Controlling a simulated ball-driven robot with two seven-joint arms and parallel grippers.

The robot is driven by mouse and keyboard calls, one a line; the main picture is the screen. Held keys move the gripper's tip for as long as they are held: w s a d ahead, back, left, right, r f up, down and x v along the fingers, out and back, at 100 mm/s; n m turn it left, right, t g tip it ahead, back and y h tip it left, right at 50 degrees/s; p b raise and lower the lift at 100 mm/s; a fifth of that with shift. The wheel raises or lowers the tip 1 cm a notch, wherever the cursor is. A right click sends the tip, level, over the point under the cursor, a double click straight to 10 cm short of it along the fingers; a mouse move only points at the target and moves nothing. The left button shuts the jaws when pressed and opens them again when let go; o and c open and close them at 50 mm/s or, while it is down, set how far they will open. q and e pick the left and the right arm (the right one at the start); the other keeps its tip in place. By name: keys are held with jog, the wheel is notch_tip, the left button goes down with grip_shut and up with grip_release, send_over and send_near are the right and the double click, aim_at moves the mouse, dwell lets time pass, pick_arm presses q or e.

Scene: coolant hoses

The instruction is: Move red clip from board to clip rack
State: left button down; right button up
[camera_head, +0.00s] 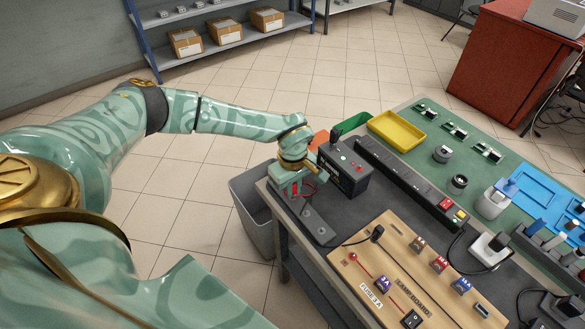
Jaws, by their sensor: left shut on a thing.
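My left gripper (292,194) is at the table's near left corner, pointing down beside a dark box. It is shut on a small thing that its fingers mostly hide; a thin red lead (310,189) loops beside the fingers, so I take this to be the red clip. A dark grey plate (318,231) with small round fittings lies just below the gripper; I cannot tell if it is the clip rack. The wooden board (398,252) lies to the right, apart from the gripper, with coloured fuses and a red-topped post (353,257). My right gripper is out of view.
The dark box (345,172) stands right of my gripper. A long black strip (408,187) runs behind the board. A grey bin (251,212) stands on the floor left of the table.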

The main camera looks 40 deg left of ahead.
pick_arm(q)
jog(key=shift+f, duration=0.3)
dwell(0.5)
jog(key=c, duration=1)
grip_release()
notch_tip(320, 180, up, 9)
jog(key=p, duration=0.8)
jog(key=shift+r, duration=0.1)
